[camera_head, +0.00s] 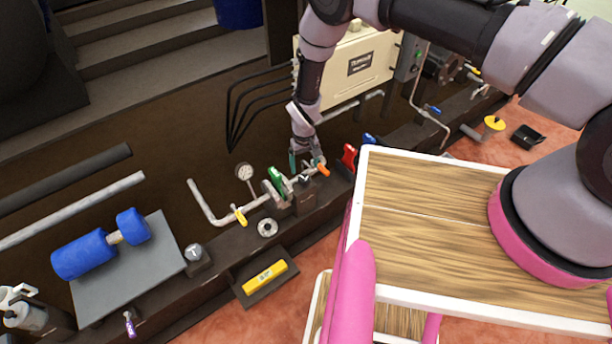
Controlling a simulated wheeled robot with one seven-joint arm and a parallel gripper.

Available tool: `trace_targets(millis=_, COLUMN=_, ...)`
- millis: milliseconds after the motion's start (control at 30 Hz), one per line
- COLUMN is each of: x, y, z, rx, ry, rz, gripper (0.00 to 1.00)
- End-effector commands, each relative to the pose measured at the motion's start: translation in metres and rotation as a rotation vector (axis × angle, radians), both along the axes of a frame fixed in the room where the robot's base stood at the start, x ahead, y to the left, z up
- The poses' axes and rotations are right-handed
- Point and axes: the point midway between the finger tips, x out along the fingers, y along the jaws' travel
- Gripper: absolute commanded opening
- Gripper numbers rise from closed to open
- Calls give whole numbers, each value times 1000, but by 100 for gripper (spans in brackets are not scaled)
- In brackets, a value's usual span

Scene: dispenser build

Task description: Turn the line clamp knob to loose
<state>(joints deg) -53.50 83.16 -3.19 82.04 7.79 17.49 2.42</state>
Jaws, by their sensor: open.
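My gripper (305,166) points down over the pipe fittings on the dark bench, its fingers apart and empty. Just below and beside it is a clamp-like fitting with a small orange knob (323,170) close to the right finger. A green lever (275,181) stands just left of the gripper on the same pipe. No label for the line clamp knob can be read, so I cannot tell for certain which part it is, or its setting. The fingers partly hide the fitting, and I cannot tell whether they touch it.
A bent grey pipe with a yellow handle (239,215) and a gauge (244,171) stand to the left. A red handle (349,157) is close on the right. A cream box (362,68) stands behind my arm. A yellow block (265,277) lies in a dark tray in front.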

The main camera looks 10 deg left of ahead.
Motion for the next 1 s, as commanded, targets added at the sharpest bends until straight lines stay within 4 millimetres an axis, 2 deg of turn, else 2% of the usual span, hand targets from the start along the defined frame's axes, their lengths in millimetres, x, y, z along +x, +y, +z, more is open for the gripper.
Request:
trace_targets(millis=100, x=0, y=-1, z=-26, rx=-1, ry=1, rz=0, gripper=89)
trace_targets(millis=300, x=0, y=-1, z=-55, rx=-1, ry=1, rz=0, gripper=89)
trace_targets(millis=500, x=0, y=0, z=-67, rx=0, ry=0, rz=0, gripper=89)
trace_targets(millis=767, x=0, y=0, z=-67, rx=0, ry=0, rz=0, gripper=89)
trace_targets(millis=900, x=0, y=0, z=-67, rx=0, ry=0, rz=0, gripper=36)
trace_targets(millis=1000, x=0, y=0, z=-67, rx=0, ry=0, rz=0, gripper=3)
